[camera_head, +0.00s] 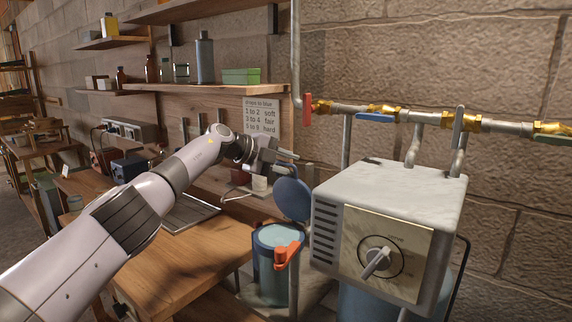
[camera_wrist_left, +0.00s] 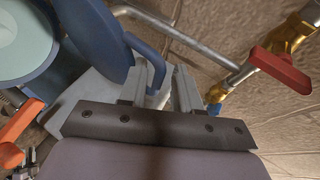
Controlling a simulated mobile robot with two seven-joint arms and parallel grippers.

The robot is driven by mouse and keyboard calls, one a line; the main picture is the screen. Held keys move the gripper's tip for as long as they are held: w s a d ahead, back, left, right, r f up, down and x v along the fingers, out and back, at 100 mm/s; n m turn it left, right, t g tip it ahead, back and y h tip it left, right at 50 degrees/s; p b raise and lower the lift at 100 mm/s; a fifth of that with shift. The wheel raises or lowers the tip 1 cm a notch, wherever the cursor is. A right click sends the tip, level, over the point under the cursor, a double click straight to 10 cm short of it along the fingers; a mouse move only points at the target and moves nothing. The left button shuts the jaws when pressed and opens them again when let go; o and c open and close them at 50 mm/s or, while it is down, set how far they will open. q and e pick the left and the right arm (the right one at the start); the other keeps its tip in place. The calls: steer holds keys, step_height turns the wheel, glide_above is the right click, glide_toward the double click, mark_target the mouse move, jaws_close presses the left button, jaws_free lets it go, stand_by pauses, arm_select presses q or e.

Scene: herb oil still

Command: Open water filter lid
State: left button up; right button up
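The water filter (camera_head: 265,270) is a blue cylinder with a pale teal top and an orange handle (camera_head: 286,254) at its front. Its round blue lid (camera_head: 293,199) stands raised, steeply tilted at the back of the rim. In the left wrist view the lid (camera_wrist_left: 88,32) is at upper left, beside the pale filter top (camera_wrist_left: 18,35). My left gripper (camera_head: 302,161) is just above and behind the lid. Its two fingers (camera_wrist_left: 160,88) are apart; the lid's blue handle bar reaches close to them, but contact cannot be told. My right gripper is not in view.
A pale box with a dial (camera_head: 400,225) stands right of the filter. A pipe with brass valves and red (camera_head: 307,110) and blue levers runs along the wall. A wooden bench (camera_head: 185,265) lies left, with shelves (camera_head: 205,89) above.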

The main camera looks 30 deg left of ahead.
arm_select(q)
steer(key=shift+s+a+f, duration=0.1)
steer(key=shift+f, duration=0.15)
steer(key=b+v, duration=0.2)
steer(key=v, duration=0.5)
steer(key=shift+r+b, duration=0.3)
stand_by(0.5)
